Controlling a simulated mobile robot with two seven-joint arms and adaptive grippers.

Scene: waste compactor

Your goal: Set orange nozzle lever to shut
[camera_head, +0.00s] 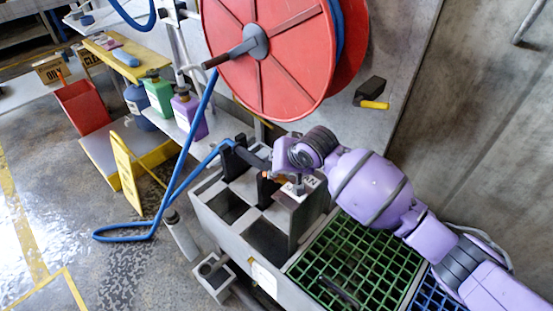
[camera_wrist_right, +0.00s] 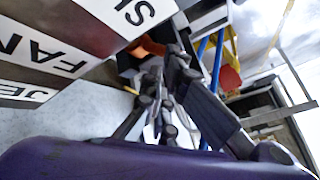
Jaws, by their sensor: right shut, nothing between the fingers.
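The dark spray nozzle (camera_head: 251,157) sits at the end of the blue hose, over the grey holder box. A small orange part (camera_head: 267,176), apparently the lever, shows beside my right gripper (camera_head: 281,178); its exact setting cannot be told. In the right wrist view the orange part (camera_wrist_right: 152,46) lies just beyond the fingertips of my right gripper (camera_wrist_right: 165,72). That gripper is shut and empty, close to the orange part; whether it touches it is unclear. My left gripper is out of view.
The red hose reel (camera_head: 262,50) stands above, with the blue hose (camera_head: 184,178) looping down. The grey holder box (camera_head: 215,222) has open compartments. A green grating (camera_head: 355,265) is at lower right. Labelled panels (camera_wrist_right: 55,50) are close on the left in the wrist view.

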